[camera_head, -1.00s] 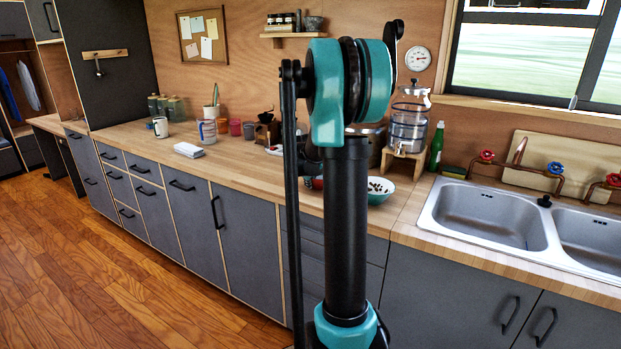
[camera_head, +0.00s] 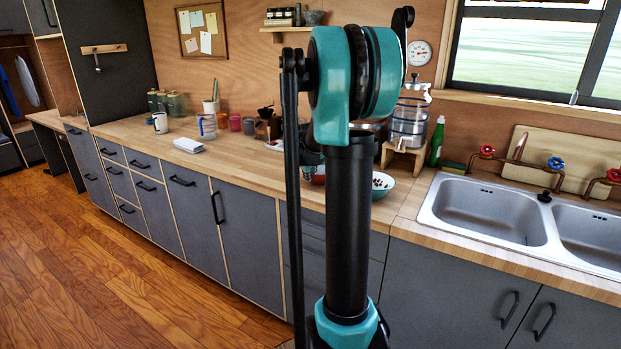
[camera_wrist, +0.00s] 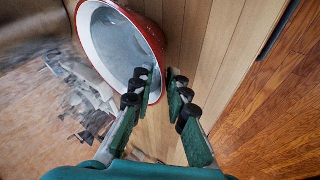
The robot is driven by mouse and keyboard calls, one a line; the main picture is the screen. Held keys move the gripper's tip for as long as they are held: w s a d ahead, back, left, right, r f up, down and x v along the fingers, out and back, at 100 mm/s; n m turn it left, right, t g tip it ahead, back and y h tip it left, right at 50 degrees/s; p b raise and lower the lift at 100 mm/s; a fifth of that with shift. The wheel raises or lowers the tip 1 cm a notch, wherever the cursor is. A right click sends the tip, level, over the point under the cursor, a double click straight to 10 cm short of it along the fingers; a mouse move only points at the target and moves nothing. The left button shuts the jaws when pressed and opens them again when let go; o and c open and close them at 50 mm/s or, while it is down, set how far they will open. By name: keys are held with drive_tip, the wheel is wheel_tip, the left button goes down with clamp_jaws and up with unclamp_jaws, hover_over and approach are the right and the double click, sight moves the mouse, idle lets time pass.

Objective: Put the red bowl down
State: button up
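The red bowl (camera_wrist: 152,30) is in the upper middle of the wrist view, with a red outside and rim and a pale grey inside. My gripper (camera_wrist: 161,76) reaches its near right edge. One fingertip overlaps the inside of the bowl and the other is just outside the red wall. A gap shows between the fingertips, and contact with the wall is unclear. In the head view a small red part of the bowl (camera_head: 319,175) shows at the counter, beside my arm.
The wooden counter (camera_head: 240,156) runs along the wall. A glass dispenser (camera_head: 407,122), a green bottle (camera_head: 437,145) and the sink (camera_head: 487,208) are further right. Counter left of my arm is partly clear.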

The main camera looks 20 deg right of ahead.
drive_tip(key=v, duration=0.9)
drive_tip(key=s+a+f+m+g+y, duration=0.1)
drive_tip(key=s+a+f, duration=0.4)
drive_tip(key=s, duration=0.5)
drive_tip(key=s+a+f+m+y, duration=0.1)
drive_tip(key=s+a+f+m, duration=0.2)
drive_tip(key=s+a+f, duration=0.2)
drive_tip(key=s+a+f+m+g+y, duration=0.1)
drive_tip(key=s+a+f, duration=0.4)
drive_tip(key=s+f, duration=0.5)
drive_tip(key=s+m, duration=0.1)
drive_tip(key=s, duration=0.3)
drive_tip(key=shift+s+a+g, duration=0.25)
drive_tip(key=shift+s+g, duration=0.05)
drive_tip(key=shift+s, duration=0.05)
drive_tip(key=shift+f, duration=0.1)
drive_tip(key=shift+c, duration=0.3)
